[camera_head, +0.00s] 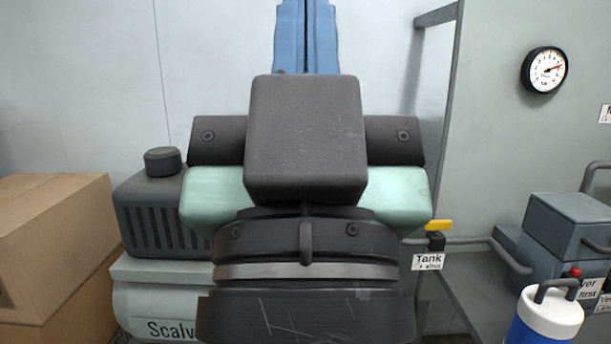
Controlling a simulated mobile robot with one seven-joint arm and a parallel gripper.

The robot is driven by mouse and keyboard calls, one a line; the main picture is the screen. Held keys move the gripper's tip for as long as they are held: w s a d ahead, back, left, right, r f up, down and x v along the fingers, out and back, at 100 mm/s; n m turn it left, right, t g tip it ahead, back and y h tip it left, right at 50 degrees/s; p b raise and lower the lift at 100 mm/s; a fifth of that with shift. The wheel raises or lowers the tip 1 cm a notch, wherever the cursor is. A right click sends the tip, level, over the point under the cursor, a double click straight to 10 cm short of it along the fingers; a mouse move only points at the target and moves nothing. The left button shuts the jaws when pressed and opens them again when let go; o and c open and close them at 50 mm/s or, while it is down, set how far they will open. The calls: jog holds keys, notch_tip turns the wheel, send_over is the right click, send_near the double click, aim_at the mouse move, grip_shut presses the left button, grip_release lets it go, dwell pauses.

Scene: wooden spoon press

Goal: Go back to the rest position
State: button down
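My gripper (307,35) stands in the middle of the head camera view, close to the camera and seen from behind. Its blue fingers point up and run out of the top edge, with only a narrow dark strip between them. The fingertips are out of the picture, so I cannot tell whether they are shut, slightly apart or holding something. My dark wrist block and pale green hand body hide much of what lies behind.
Cardboard boxes (50,245) are stacked at the left. A compressor (160,225) with a grey tank stands behind my arm. A yellow-handled valve (437,226), a blue-grey box (565,225) and a blue-and-white container (548,318) are at the right. A gauge (544,70) is on the wall.

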notch_tip(320, 180, up, 31)
jog(key=p, duration=2.9)
jog(key=shift+r+p, duration=0.2)
jog(key=shift+p, duration=0.1)
jog(key=c, duration=1.5)
grip_release()
jog(key=shift+c, duration=0.2)
